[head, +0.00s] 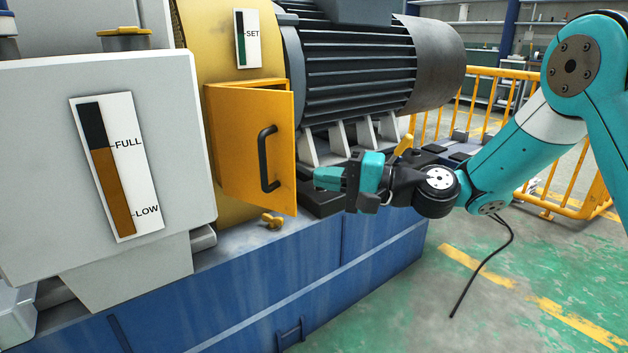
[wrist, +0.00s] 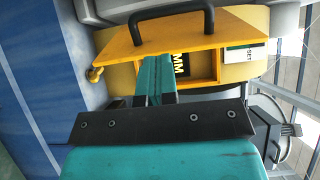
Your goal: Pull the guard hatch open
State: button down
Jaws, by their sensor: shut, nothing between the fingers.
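The guard hatch is a yellow door (head: 236,140) with a black bar handle (head: 267,158). It stands swung out from the yellow housing, at least partly open. The wrist view shows the door (wrist: 185,33) with its handle (wrist: 172,12) at the top and, below its edge, an opening with a dark label (wrist: 181,67). My gripper (head: 318,178) is shut and empty, to the right of the door and apart from the handle. In the wrist view its fingertips (wrist: 153,60) overlap the door's edge by the opening; I cannot tell whether they touch.
A finned motor (head: 355,65) sits behind and right of the hatch. A small yellow knob (head: 272,220) is below it on the blue base (head: 340,262). A grey box with a level gauge (head: 116,165) stands at left. A yellow railing (head: 483,95) runs behind; open floor lies front right.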

aim_at(282, 172)
jog(key=b+x, duration=0.1)
jog(key=x, duration=0.7)
jog(key=shift+a+b, duration=0.1)
jog(key=shift+b, duration=0.3)
